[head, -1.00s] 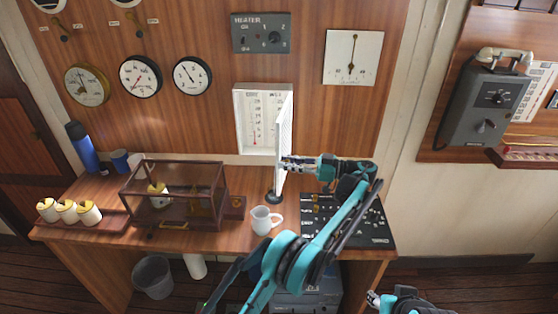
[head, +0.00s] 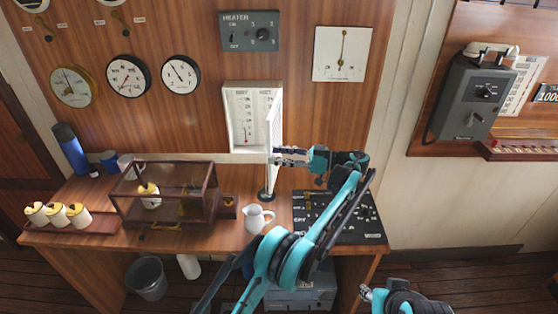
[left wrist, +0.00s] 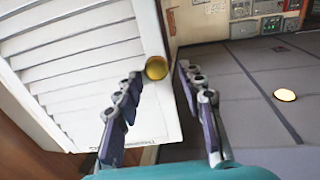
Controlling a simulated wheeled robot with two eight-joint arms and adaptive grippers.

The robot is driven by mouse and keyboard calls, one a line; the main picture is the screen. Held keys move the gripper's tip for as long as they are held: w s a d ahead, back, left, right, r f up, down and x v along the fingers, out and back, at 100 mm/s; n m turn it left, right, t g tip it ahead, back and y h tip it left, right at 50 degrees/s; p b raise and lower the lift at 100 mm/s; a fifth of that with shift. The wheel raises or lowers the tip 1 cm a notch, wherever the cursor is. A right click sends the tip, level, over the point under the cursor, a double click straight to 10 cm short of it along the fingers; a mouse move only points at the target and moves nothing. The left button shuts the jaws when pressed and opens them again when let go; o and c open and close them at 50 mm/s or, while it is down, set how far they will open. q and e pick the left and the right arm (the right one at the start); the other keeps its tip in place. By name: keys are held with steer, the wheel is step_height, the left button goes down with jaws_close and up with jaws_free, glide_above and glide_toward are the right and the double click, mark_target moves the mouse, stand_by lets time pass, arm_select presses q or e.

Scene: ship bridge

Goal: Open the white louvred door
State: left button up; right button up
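The white louvred door (head: 274,122) stands swung out from its white wall box (head: 228,120), seen nearly edge-on in the head view. The open box shows thermometer-like scales with a red column. In the left wrist view the door's slatted face (left wrist: 80,60) fills the left side, with a round brass knob (left wrist: 156,68) near its edge. My left gripper (head: 277,158) is at the door's lower free edge. Its fingers (left wrist: 160,80) are apart, with the knob showing between their tips; contact is unclear. My right gripper (head: 367,294) is low at the bottom edge, its fingers unclear.
Below the box, the wooden desk holds a glass-sided case (head: 165,196), a white jug (head: 257,217), a dark round-based stand (head: 266,195) and a black panel (head: 345,222). A grey heater switch (head: 249,31) and a white dial (head: 342,54) are on the wall. A telephone (head: 474,95) hangs at right.

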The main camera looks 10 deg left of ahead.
arm_select(q)
step_height(320, 180, up, 8)
steer(key=shift+r, duration=0.1)
